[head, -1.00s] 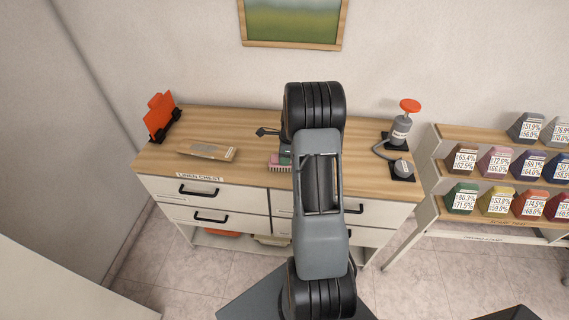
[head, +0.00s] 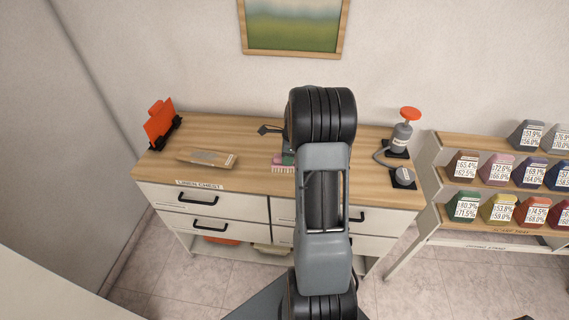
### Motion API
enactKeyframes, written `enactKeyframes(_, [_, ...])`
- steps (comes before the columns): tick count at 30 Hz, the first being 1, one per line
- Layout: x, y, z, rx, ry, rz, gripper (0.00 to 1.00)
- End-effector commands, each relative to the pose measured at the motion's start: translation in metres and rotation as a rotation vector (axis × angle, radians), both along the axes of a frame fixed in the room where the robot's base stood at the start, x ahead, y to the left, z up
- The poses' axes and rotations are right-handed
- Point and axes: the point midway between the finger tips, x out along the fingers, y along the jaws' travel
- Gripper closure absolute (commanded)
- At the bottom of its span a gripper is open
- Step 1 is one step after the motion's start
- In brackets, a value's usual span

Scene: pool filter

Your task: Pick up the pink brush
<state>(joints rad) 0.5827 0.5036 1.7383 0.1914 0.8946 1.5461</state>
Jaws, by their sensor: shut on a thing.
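The pink brush (head: 282,167) is at the middle of the chest's wooden top, near its front edge, just left of my arm. Its pink part shows, with a small grey-green part above it; its right side is hidden behind my arm. My gripper (head: 288,153) is mostly hidden by my own arm links. Only a sliver shows at the brush, and it is shut on the brush. I cannot tell whether the brush touches the wood or is slightly above it.
The linen chest (head: 235,132) has a tan box (head: 207,158), an orange-and-black holder (head: 160,125) at the left, and a grey pump with a red knob (head: 403,130) at the right. A rack (head: 440,160) of coloured, labelled blocks stands farther right.

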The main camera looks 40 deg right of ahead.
Motion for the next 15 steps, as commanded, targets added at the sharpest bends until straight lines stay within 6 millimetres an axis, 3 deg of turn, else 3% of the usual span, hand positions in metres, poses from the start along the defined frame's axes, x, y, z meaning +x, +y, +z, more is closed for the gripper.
enactKeyframes(6, [-0.038, -0.011, 0.047, -0.004, -0.006, -0.004, 0.95])
enactKeyframes(15, [-0.096, -0.025, 0.070, -0.002, -0.002, -0.003, 0.95])
